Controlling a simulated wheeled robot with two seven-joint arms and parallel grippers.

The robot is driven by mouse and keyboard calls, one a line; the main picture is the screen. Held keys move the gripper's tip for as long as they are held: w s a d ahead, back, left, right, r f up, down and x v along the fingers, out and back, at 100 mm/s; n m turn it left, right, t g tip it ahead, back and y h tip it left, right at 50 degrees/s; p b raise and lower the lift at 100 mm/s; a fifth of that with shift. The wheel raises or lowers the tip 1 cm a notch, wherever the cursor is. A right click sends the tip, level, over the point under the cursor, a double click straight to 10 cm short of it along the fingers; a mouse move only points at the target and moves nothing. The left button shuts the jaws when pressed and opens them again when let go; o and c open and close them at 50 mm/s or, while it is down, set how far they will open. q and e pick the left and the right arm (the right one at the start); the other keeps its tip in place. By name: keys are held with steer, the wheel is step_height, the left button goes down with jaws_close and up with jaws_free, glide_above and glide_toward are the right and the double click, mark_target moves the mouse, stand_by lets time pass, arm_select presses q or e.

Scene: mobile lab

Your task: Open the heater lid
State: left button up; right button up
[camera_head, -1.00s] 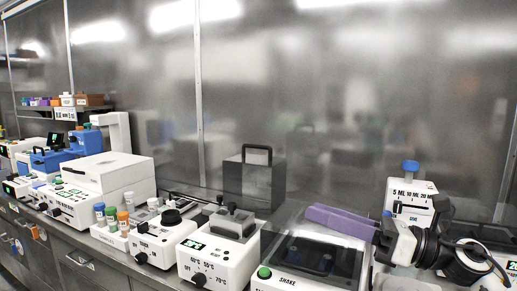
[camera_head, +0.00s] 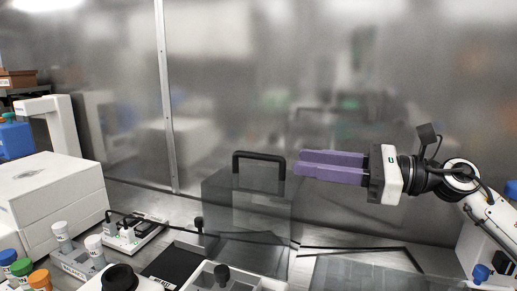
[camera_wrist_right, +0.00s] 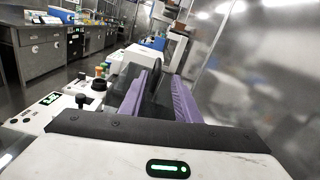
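A see-through grey lid panel (camera_head: 240,207) stands upright at the middle of the bench, with a black loop handle (camera_head: 259,154) on top. I take it for the heater lid; the heater body below it is mostly out of the head view. My right gripper (camera_head: 297,163) is open and empty, its purple fingers level and pointing left, just right of the handle and apart from it in the picture. In the right wrist view the fingers (camera_wrist_right: 164,85) are spread, with the dark handle (camera_wrist_right: 157,72) showing ahead between them. My left gripper is not in view.
Vials with coloured caps (camera_head: 22,267) stand at the lower left, beside a large white instrument (camera_head: 50,200). A black knob (camera_head: 120,278) and a small white device (camera_head: 135,235) are left of the panel. A metal wall (camera_head: 400,60) closes the back.

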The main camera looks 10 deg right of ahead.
mark_target(271, 157)
steer(key=p+x, duration=0.2)
steer(key=x, duration=0.6)
steer(key=shift+s+a+r, duration=0.1)
steer(key=shift+a+r, duration=0.05)
steer(key=shift+a, duration=0.05)
steer(key=shift+p+x, duration=0.35)
steer(key=shift+x, duration=0.4)
jaws_close()
